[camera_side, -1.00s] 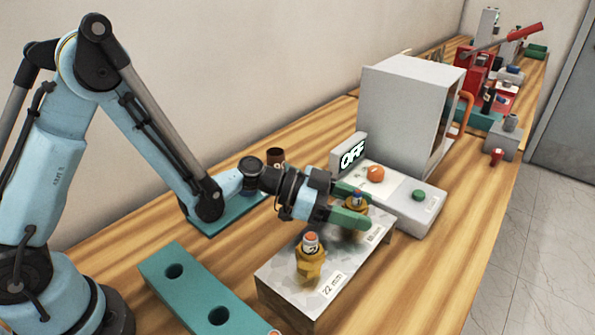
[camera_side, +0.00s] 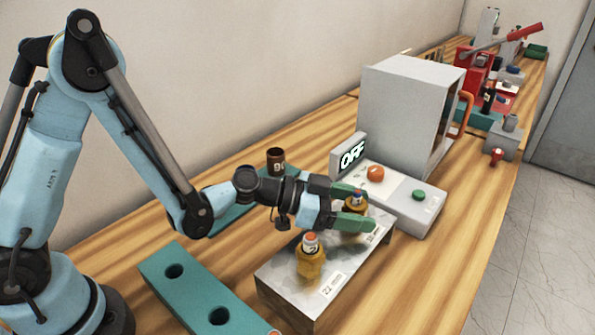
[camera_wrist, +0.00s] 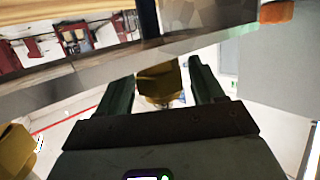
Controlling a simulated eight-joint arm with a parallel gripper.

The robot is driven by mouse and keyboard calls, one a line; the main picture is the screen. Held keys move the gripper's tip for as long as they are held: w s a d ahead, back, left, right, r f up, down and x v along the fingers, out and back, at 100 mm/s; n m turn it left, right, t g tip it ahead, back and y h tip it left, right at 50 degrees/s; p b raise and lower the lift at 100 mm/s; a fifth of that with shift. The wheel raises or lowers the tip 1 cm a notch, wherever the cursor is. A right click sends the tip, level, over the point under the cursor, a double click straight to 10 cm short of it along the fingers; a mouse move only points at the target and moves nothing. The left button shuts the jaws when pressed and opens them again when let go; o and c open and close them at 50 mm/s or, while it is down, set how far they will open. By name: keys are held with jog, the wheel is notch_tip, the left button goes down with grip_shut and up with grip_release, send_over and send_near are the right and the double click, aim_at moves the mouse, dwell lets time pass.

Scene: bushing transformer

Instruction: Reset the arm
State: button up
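My gripper (camera_side: 352,205) has two green fingers spread apart at the rear bushing on the grey metal block. That bushing (camera_side: 355,202) is yellow-brown with an orange top and stands upright between the fingers. In the wrist view my gripper (camera_wrist: 160,75) shows a gap on either side of a yellow bushing part (camera_wrist: 158,84), so the fingers are open and not closed on it. A second yellow-brown bushing (camera_side: 311,262) stands upright on the near part of the block (camera_side: 290,278), beside the "22 mm" label.
A grey cabinet (camera_side: 405,105) stands behind a panel with an orange knob (camera_side: 375,173), a green button (camera_side: 418,195) and an "OFF" display (camera_side: 352,154). A teal block (camera_side: 195,292) with holes lies at front left. A brown cup (camera_side: 276,160) stands near the wall.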

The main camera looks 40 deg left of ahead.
jog(key=o, duration=0.5)
jog(key=shift+o, duration=0.2)
jog(key=shift+w+d+r, duration=0.1)
jog(key=shift+w+r, duration=0.15)
jog(key=shift+r, duration=0.25)
jog(key=a+r+y, duration=0.1)
jog(key=a+r, duration=0.1)
jog(key=a+r+n+g+y, duration=0.1)
jog(key=shift+s+r+y, duration=0.2)
jog(key=shift+s+y, duration=0.1)
jog(key=shift+s, duration=0.1)
jog(key=s+a+r+n+g+y, duration=0.1)
jog(key=s+a+n+y, duration=0.8)
jog(key=s+a, duration=0.5)
jog(key=a, duration=0.4)
jog(key=shift+a+r+g, duration=0.15)
jog(key=shift+r+g, duration=0.05)
jog(key=shift+g, duration=0.2)
